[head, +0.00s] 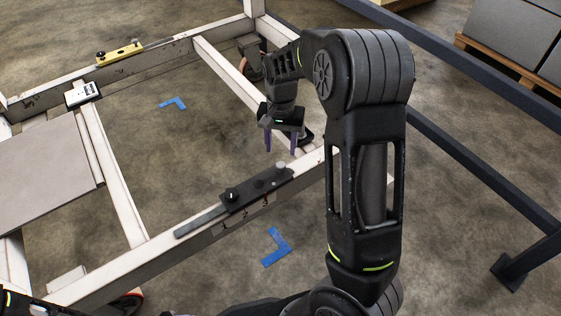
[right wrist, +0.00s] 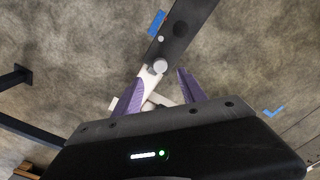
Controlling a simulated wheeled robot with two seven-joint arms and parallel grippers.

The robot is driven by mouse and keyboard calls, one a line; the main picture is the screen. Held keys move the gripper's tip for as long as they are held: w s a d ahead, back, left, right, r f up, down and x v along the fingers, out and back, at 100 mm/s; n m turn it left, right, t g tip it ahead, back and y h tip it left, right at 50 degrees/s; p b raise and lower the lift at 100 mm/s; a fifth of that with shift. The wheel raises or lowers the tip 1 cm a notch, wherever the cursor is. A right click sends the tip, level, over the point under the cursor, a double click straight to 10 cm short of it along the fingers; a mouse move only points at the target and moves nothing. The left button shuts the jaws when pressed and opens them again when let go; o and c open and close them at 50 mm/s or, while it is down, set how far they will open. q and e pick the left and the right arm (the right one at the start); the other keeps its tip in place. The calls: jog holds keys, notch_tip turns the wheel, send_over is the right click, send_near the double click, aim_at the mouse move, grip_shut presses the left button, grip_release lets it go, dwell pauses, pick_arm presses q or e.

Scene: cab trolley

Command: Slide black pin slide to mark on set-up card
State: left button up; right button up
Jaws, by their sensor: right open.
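The black pin slide (head: 257,188) sits on the near white rail of the trolley frame, with a grey bar running out to its left and knobs on top. In the right wrist view the black slide (right wrist: 181,30) runs up and away, with a round light knob (right wrist: 160,66) near its close end. My right gripper (head: 281,147) is open and empty, pointing down just above and behind the slide's right end. In the right wrist view its purple fingers (right wrist: 162,80) stand apart, with the knob beyond their tips. My left gripper is out of view.
A yellow slide (head: 120,53) sits on the far rail. A grey panel (head: 45,172) lies in the frame's left part. Blue floor marks (head: 276,247) lie inside and outside the frame. A dark blue railing (head: 480,172) runs along the right.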

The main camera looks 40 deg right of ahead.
aim_at(281, 164)
notch_tip(281, 164, down, 7)
jog(key=shift+f+b, duration=0.15)
jog(key=shift+b, duration=1.1)
grip_shut()
dwell(0.5)
